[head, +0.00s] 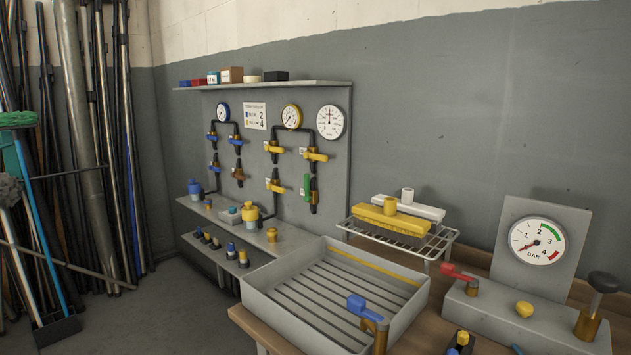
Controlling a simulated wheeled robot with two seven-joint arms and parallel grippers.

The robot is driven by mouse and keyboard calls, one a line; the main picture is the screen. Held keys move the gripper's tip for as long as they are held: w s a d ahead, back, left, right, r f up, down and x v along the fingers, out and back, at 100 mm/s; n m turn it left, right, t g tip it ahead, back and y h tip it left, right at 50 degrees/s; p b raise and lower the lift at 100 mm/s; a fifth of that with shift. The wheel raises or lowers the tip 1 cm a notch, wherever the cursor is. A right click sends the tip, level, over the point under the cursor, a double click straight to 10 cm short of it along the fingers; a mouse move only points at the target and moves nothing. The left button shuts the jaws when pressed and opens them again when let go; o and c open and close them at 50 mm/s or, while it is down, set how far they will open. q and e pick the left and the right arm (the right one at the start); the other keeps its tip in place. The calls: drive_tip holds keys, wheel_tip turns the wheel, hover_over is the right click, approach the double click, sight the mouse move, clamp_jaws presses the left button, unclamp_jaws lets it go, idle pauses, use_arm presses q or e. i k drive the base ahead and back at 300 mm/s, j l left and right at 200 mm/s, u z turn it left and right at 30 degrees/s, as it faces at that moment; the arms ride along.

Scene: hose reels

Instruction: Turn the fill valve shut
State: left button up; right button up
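Neither of my grippers is in view. No valve carries a readable label naming it the fill valve. A red-handled lever valve (459,274) sits on the left end of a grey block (540,325), its lever pointing left and slightly back. A blue-handled brass valve (366,311) stands at the near right corner of the slatted tray, its lever pointing up and left. A pressure gauge (537,241) marked BAR stands behind the block, its red needle toward the low end. Several blue and yellow valves and one green valve (306,187) are on the wall panel.
A grey slatted tray (262,291) stands on the wooden bench. A wire rack (437,243) holds a yellow and a white block. A black-knobbed brass post (590,318) and yellow knob (524,309) are on the grey block. Poles and brooms (75,150) lean at left.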

sight(306, 176)
drive_tip(key=i+j+z, duration=0.45)
drive_tip(key=j, duration=0.25)
drive_tip(key=i+j+z, duration=0.45)
drive_tip(key=j, duration=0.4)
drive_tip(key=i+j+z, duration=0.25)
drive_tip(key=j, duration=0.25)
drive_tip(key=j+z, duration=0.2)
drive_tip(key=j, duration=0.3)
drive_tip(key=i+j+z, duration=0.25)
drive_tip(key=j, duration=0.25)
drive_tip(key=k+j+z, duration=0.1)
drive_tip(key=j+z, duration=0.15)
drive_tip(key=j, duration=0.25)
